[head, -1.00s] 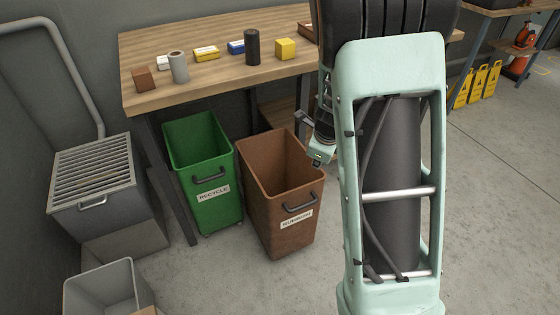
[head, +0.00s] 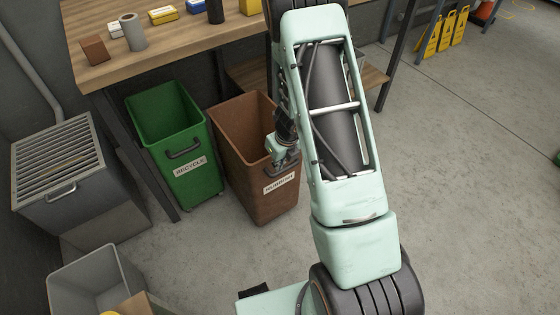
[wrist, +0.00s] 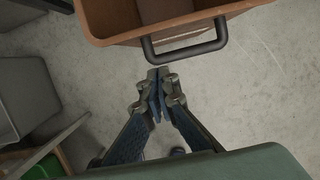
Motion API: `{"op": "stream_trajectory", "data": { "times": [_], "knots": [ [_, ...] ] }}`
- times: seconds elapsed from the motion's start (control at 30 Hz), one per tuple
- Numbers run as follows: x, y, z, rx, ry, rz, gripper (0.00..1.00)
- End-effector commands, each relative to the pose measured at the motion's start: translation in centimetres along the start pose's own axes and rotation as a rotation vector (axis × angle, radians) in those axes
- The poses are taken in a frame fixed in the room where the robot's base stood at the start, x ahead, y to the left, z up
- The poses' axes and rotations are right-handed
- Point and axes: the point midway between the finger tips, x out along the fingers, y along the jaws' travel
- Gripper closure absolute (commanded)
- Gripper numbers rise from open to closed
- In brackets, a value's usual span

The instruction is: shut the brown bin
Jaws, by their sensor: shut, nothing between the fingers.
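The brown bin (head: 255,185) stands on the floor, open at the top and jutting out from under the workbench, with a white label on its front. In the wrist view the brown bin (wrist: 120,22) fills the top edge, and its black bar handle (wrist: 187,48) shows on the front. My gripper (head: 279,165) is at the bin's front in the head view and covers the handle there. In the wrist view my gripper (wrist: 158,73) is shut and empty, its tips just below the handle bar. I cannot tell whether they touch it.
A green recycle bin (head: 190,172) stands open just left of the brown one. The workbench (head: 165,62) is above, with small items on it. A grey grated box (head: 60,165) and an open grey bin (head: 75,285) are at left.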

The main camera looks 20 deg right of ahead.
Motion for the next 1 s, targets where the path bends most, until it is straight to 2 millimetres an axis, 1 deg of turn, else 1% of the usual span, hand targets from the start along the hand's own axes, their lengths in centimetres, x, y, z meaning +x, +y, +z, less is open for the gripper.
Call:
{"op": "stream_trajectory", "data": {
  "times": [0.03, 0.1, 0.13, 0.3, 0.4, 1.0],
  "knots": [
    [1.7, 0.0, -0.2, 0.002, 0.001, 0.002, 1.00],
    [1.1, 0.1, 1.1, -0.007, -0.002, -0.001, 1.00],
    [1.1, 0.1, 1.5, -0.006, -0.002, 0.000, 1.00],
    [1.6, 0.0, 3.1, -0.004, -0.001, -0.001, 1.00],
    [1.8, 0.1, 3.6, -0.003, 0.000, 0.001, 1.00],
    [1.8, 0.0, 4.2, -0.002, 0.000, 0.000, 1.00]
  ]
}}
